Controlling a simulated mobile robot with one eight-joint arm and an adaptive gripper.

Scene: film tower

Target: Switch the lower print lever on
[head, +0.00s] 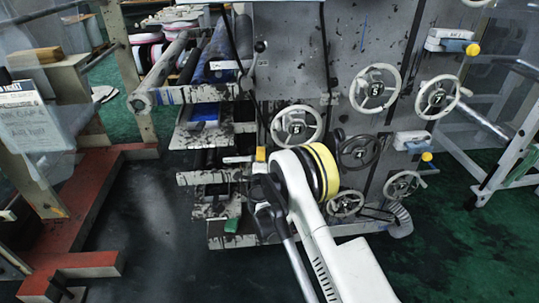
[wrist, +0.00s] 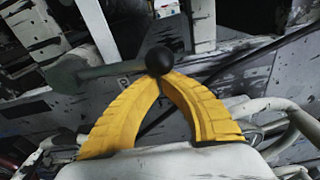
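A lever with a black ball knob (wrist: 160,60) and a grey-green bar (wrist: 108,71) shows in the wrist view; I take it as the lower print lever. My gripper (wrist: 161,80) has two yellow fingers that arch together, their tips meeting right at the ball. The ball overlaps the tips; whether they press on it is hard to tell. In the head view my gripper (head: 260,154) shows only as a small yellow patch beside a pale rod (head: 237,159). The ball is hidden there by my arm. Another black knob (head: 260,46) sits higher on the panel.
Several handwheels, such as one at the upper right (head: 439,97) and one beside my arm (head: 297,126), stick out from the machine panel. Two white boxes with yellow tips (head: 450,40) (head: 411,141) are at right. A red-based frame (head: 60,215) stands left, with dark floor (head: 150,230) between.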

